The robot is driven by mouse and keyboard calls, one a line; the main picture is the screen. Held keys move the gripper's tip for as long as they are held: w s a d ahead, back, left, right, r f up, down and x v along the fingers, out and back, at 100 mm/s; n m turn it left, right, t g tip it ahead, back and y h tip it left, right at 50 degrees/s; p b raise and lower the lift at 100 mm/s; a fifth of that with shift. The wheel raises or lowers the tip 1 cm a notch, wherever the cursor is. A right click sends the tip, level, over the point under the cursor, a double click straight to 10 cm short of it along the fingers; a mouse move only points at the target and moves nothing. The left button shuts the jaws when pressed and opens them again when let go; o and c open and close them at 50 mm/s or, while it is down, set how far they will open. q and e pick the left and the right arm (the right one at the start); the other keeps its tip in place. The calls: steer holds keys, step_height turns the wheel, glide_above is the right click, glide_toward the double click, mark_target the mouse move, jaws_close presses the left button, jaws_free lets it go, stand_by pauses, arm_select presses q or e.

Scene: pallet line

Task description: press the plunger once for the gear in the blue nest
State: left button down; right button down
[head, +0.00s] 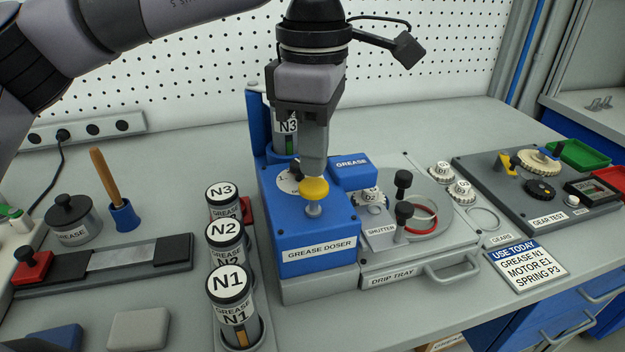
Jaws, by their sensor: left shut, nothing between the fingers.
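The plunger (314,189) has a yellow domed cap on a metal stem, on top of the blue grease doser (318,252). My left gripper (313,172) is shut and empty, pointing down, with its fingertips at the yellow cap. I cannot tell whether they touch it. The stem still shows below the cap. A pale gear (371,196) sits under the doser's blue "GREASE" head (352,171), partly hidden by the head and the shutter (382,234). The nest under it is mostly hidden. My right gripper is not in view.
An N3 cartridge (288,128) stands in the doser's back. Cartridges N3, N2 and N1 (233,300) stand left of it. The drip tray (400,275), spare gears (461,191), gear tester (550,218) and "USE TODAY" sign (525,265) naming grease N1 lie to the right.

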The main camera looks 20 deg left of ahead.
mark_target(314, 183)
arm_select(q)
steer(key=shift+f, duration=0.15)
steer(key=shift+f+b, duration=1.55)
steer(key=shift+f, duration=0.35)
steer(key=shift+r, duration=0.1)
steer(key=shift+r+p, duration=2.85)
steer(key=shift+r, duration=0.65)
